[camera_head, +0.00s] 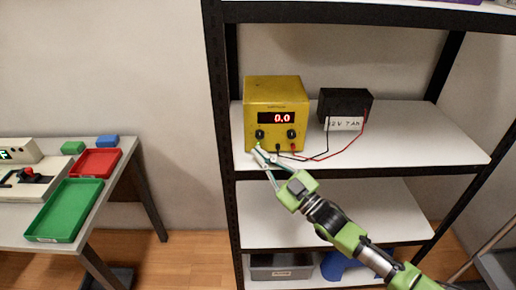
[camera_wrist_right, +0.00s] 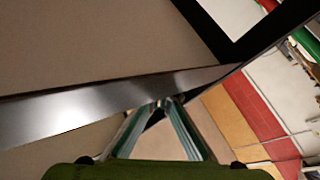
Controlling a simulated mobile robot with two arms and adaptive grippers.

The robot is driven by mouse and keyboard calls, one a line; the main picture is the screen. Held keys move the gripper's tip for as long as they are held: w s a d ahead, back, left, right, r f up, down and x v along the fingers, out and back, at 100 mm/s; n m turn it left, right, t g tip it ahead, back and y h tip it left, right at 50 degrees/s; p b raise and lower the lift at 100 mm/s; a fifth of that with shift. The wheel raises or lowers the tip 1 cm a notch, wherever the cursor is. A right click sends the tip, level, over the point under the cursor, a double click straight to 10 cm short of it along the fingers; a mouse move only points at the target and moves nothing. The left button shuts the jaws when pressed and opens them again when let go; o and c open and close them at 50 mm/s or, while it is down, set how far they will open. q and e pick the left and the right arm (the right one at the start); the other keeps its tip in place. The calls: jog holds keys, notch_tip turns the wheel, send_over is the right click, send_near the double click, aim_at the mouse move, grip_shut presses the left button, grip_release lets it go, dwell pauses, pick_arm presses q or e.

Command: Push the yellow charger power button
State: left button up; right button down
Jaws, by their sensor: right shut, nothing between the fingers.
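The yellow charger (camera_head: 275,93) stands upright on the shelf, with two dark knobs and a lit red display (camera_head: 276,118) reading 0.0. My right gripper (camera_head: 258,150) is shut and empty, with its fingertips at the lower left corner of the charger's front. The fingers cover that corner, so I cannot make out the power button or whether they touch it. In the right wrist view the shut fingertips (camera_wrist_right: 161,102) meet in front of a pale strip; the charger cannot be made out there. My left gripper is not in view.
A black battery (camera_head: 345,103) stands right of the charger, with red and black leads running between them. A dark upright post (camera_head: 218,130) rises close left of the charger. A table (camera_head: 112,165) with green and red trays stands at the left. The shelf's right part is clear.

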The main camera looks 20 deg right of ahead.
jog(key=shift+w, duration=0.15)
dwell(0.4)
jog(key=shift+s, duration=0.3)
jog(key=shift+s+a+p, duration=0.15)
jog(key=shift+s+p, duration=0.2)
jog(key=shift+p, duration=0.05)
jog(key=s+p, duration=0.1)
jog(key=s, duration=0.1)
jog(key=s+a+p, duration=0.1)
jog(key=s+p, duration=0.1)
jog(key=s, duration=0.1)
jog(key=shift+s+a+p, duration=0.3)
jog(key=shift+s+a, duration=0.05)
